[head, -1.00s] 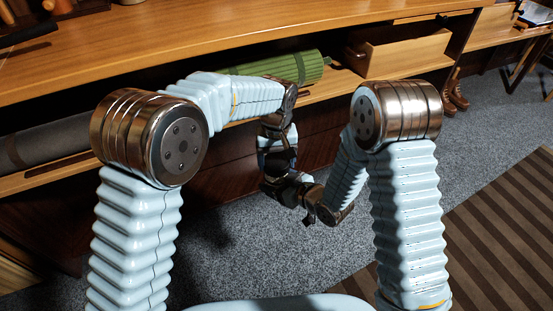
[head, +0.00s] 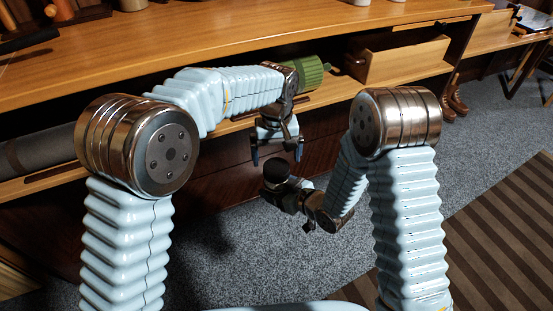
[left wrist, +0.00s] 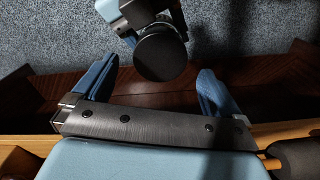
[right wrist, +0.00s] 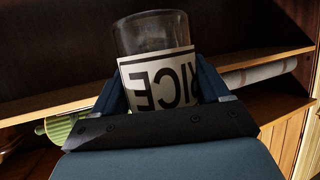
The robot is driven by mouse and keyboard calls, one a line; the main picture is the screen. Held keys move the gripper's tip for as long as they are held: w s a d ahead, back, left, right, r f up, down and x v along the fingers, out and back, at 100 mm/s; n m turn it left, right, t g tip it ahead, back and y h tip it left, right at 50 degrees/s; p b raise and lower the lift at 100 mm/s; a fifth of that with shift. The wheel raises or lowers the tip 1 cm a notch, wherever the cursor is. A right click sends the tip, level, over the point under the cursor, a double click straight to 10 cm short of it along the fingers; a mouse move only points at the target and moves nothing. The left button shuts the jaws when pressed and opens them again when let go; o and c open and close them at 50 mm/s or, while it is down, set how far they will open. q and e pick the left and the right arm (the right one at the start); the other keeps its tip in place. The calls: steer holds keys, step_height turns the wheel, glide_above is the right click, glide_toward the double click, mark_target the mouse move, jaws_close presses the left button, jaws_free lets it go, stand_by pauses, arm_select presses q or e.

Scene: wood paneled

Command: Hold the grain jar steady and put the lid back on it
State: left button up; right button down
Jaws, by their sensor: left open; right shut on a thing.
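The grain jar (right wrist: 150,35) is clear glass with a white label reading RICE, upside down in the right wrist view. My right gripper (head: 288,196) is shut on it and holds it in the air in front of the shelf unit. The round dark lid (head: 276,171) shows on top of the jar in the head view. The left wrist view shows the lid (left wrist: 162,55) from above. My left gripper (head: 276,150) is open and empty just above the lid, fingers pointing down and apart from it. The jar's lid end is hidden in the right wrist view.
A wooden counter (head: 220,50) and lower shelf run behind my arms. The shelf holds a green roll (head: 312,72), a grey roll (head: 45,148) and an open wooden box (head: 400,58). Grey carpet and a striped rug (head: 480,225) lie on the right. The space around the jar is open.

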mark_target(276, 167)
arm_select(q)
steer(key=shift+r, duration=0.1)
steer(key=shift+c, duration=0.5)
steer(key=shift+r+n, duration=1.7)
steer(key=shift+f, duration=4.05)
